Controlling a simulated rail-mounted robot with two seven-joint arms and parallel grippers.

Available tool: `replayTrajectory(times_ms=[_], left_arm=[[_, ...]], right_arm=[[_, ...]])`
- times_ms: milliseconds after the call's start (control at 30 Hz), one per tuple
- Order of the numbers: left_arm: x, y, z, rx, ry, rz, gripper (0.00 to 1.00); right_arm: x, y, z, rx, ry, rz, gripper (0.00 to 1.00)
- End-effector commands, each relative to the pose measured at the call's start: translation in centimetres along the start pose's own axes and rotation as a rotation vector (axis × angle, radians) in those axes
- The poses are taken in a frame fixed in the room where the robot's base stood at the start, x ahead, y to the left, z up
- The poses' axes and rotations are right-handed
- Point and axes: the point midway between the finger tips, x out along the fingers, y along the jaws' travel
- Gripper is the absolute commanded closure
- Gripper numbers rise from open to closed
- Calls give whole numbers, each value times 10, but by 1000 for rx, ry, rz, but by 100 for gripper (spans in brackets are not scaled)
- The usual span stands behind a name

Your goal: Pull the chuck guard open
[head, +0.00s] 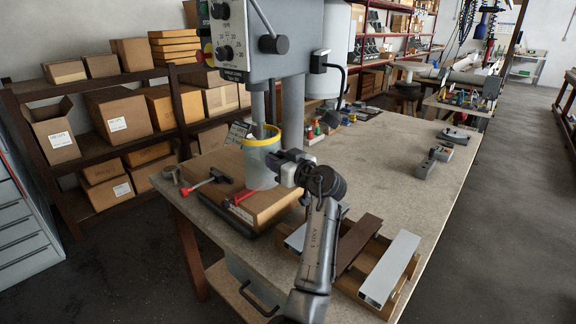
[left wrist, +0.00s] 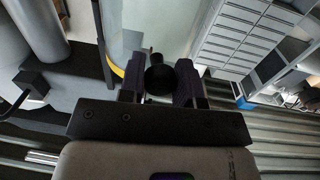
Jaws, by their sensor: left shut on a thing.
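The chuck guard (head: 259,168) is a clear, curved shield with a yellow top rim, below the head of the grey drill press (head: 262,38). In the left wrist view the clear guard (left wrist: 158,22) fills the area beyond the fingers. My left gripper (head: 281,164) is at the guard's right side. In the left wrist view the left gripper (left wrist: 160,84) is shut on a round black knob (left wrist: 159,78) between its two dark fingers. The chuck is mostly hidden behind the guard. My right gripper is in neither view.
The workbench (head: 400,170) has a wooden board (head: 270,204) under the guard, with a red-handled clamp (head: 243,197) on it. A wooden tray (head: 412,267) with metal profiles (head: 391,268) lies right of my arm. Shelves with cardboard boxes (head: 118,112) stand at left.

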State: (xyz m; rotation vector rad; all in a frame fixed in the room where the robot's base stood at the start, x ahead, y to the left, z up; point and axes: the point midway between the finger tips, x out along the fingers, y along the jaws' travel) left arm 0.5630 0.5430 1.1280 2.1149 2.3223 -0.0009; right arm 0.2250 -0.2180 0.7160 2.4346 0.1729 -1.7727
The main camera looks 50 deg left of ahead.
Motion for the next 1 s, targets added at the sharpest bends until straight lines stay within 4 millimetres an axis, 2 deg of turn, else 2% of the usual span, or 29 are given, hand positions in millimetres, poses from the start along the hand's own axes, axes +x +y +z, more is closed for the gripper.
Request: replayTrajectory(times_ms=[367, 400, 600, 667, 1000], left_arm=[[2, -1, 0, 1, 1, -8, 100], [2, -1, 0, 1, 1, -8, 68], [2, -1, 0, 1, 1, -7, 49], [2, -1, 0, 1, 0, -7, 43], [-4, 0, 0, 1, 0, -4, 43]], right_arm=[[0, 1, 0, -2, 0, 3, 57], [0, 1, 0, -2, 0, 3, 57], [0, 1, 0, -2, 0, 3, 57], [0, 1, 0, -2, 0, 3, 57], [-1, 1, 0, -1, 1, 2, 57]])
